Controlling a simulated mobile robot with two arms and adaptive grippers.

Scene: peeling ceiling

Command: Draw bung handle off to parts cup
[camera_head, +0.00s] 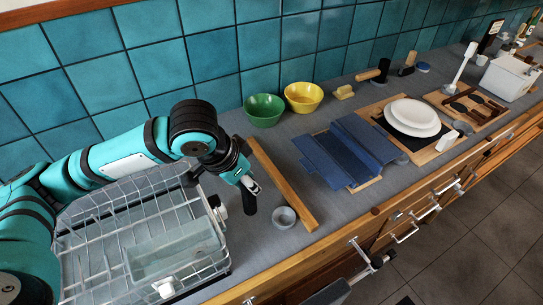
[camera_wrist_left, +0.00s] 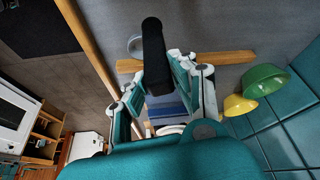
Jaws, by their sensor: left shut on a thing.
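My left gripper (camera_head: 249,184) is shut on a black bung handle (camera_head: 250,202), which hangs down from its fingers. The left wrist view shows the black handle (camera_wrist_left: 153,50) standing out between the fingers of the left gripper (camera_wrist_left: 157,85). The small grey parts cup (camera_head: 284,217) stands on the counter to the right of the handle, apart from it in the head view. In the left wrist view the cup (camera_wrist_left: 133,46) is partly hidden behind the handle. A white fitting (camera_head: 221,211) shows at the rack's right side, left of the handle. My right gripper is not in view.
A wire rack (camera_head: 95,240) holding a clear tub is under my left arm. A wooden strip (camera_head: 283,185) lies beside the cup. Green (camera_head: 264,110) and yellow (camera_head: 303,97) bowls stand near the tiled wall. A blue folded piece (camera_head: 345,150) lies further right.

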